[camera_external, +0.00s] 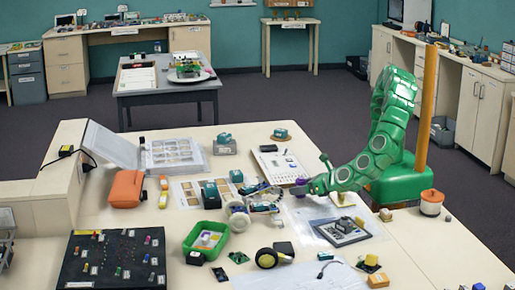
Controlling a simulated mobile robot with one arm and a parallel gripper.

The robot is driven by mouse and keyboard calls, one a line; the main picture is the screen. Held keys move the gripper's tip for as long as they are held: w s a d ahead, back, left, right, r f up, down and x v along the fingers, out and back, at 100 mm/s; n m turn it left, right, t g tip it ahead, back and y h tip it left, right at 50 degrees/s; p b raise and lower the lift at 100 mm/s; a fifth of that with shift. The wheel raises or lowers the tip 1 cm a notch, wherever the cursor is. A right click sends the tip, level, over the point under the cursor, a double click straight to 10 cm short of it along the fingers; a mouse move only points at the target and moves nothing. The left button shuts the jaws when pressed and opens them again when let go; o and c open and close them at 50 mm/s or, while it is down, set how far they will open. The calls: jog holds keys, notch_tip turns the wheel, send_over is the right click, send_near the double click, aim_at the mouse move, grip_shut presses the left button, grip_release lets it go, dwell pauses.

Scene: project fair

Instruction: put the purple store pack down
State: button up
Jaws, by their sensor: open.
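A small purple pack (300,182) shows at the tip of my green arm, above or on the table; the view is too small to tell whether it rests on the surface. My gripper (299,189) is open, with its fingertips at the pack. Whether the fingers touch the pack cannot be told. The pack is partly hidden by the gripper.
A white board (278,166) lies just behind the pack. A wheeled gadget (238,214) stands to the left, with a green tray (190,243) in front of it. A dark framed device (342,232) lies to the front right. An orange pouch (126,189) is far left.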

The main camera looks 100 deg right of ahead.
jog(key=v, duration=1)
dwell(0.4)
jog(key=w+d+r+n+t+y, duration=0.1)
jog(key=w+r+n+t+y, duration=0.15)
jog(key=w+r+n, duration=0.45)
jog(key=w+d+r+n+t+y, duration=0.1)
jog(key=w+r+n+y, duration=0.3)
jog(key=w, duration=0.5)
jog(key=w+d+r+n+g+y, duration=0.1)
jog(key=d+r+n+y, duration=0.3)
jog(key=r+n+y, duration=0.5)
jog(key=s+d+f+n+g+h, duration=0.2)
jog(key=s+d+n, duration=0.6)
jog(key=s, duration=0.6)
jog(key=s+d+f+n+g+h, duration=0.2)
jog(key=s+d+n+g, duration=0.5)
jog(key=s+d, duration=0.6)
jog(key=s+d+f+n+g+h, duration=0.2)
jog(key=s+d+f+n+g, duration=0.2)
jog(key=s+d+n, duration=0.5)
jog(key=s+d, duration=0.1)
jog(key=s, duration=0.5)
jog(key=shift+d+f+n, duration=0.3)
jog(key=shift+n, duration=0.1)
